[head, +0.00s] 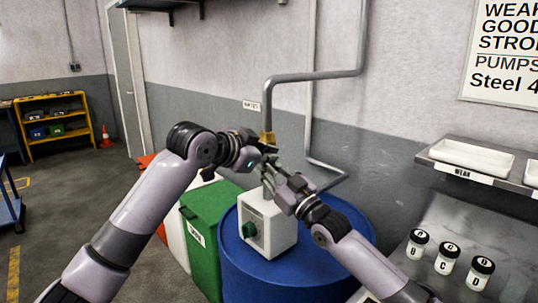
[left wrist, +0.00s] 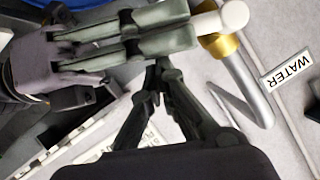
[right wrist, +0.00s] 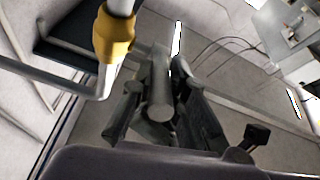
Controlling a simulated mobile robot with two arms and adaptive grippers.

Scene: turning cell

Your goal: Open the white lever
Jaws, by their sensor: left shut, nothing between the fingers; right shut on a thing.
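The white lever (left wrist: 235,14) shows as a rounded white end beside the brass fitting (left wrist: 218,44) in the left wrist view; the rest is hidden by my right fingers. The brass fitting also shows in the head view (head: 267,137), at the low end of the grey wall pipe, and in the right wrist view (right wrist: 113,35). My right gripper (head: 272,172) is shut on the white lever, its grey-green fingers lying across the left wrist view. My left gripper (head: 268,150) is shut and empty; in the left wrist view its fingertips (left wrist: 160,70) meet just below the right fingers.
Below the grippers, a white box (head: 268,222) with a green knob stands on a blue barrel (head: 232,265). A green bin (head: 205,240) is to the left. A WATER label (head: 253,105) is on the wall. White trays (head: 470,157) and several lidded jars (head: 447,258) are at right.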

